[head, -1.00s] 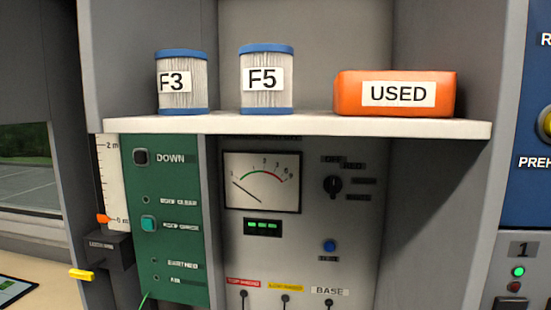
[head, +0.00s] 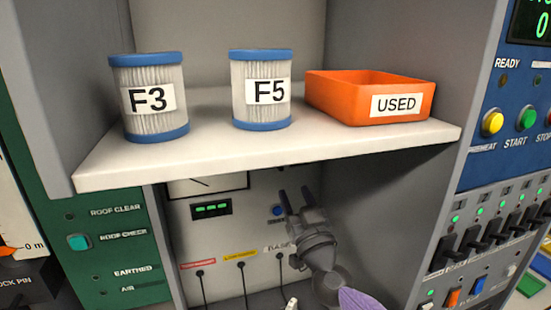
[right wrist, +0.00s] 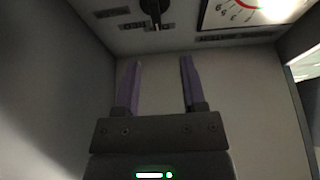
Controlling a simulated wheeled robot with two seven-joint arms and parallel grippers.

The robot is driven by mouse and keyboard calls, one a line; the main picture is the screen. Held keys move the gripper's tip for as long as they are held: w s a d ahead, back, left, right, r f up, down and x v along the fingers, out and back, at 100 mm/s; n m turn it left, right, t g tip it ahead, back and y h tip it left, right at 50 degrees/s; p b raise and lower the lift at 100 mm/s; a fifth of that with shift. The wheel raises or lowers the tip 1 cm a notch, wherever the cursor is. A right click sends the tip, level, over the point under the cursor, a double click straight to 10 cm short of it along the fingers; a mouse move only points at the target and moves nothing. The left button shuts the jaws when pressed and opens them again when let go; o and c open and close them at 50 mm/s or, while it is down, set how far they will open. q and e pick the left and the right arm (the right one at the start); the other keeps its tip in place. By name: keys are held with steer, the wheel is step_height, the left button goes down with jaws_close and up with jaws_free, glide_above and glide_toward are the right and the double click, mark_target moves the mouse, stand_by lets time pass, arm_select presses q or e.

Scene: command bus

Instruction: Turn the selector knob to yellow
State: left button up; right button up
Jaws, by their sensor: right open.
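The selector knob (right wrist: 153,9) is a black rotary knob with a light pointer mark, on the grey panel at the top edge of the right wrist view, where the panel appears upside down. Small dark label plates (right wrist: 112,12) sit around it, too dim to read. In the head view the shelf hides the knob. My right gripper (head: 294,193) is open and empty below the shelf, in front of the panel. In the right wrist view its purple fingers (right wrist: 160,62) are spread, with the knob beyond their tips and apart from them. My left gripper is not in view.
A white shelf (head: 255,150) overhangs the panel, carrying filters F3 (head: 150,75) and F5 (head: 261,70) and an orange USED bin (head: 330,98). A blue button (head: 277,211) is beside my right fingers. Several plugged cables hang below. Cabinet walls bound the recess.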

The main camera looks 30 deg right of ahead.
steer(key=b+x, duration=0.2)
steer(key=x, duration=0.7)
steer(key=shift+w+d+r, duration=0.25)
steer(key=shift+w, duration=0.05)
jaws_close()
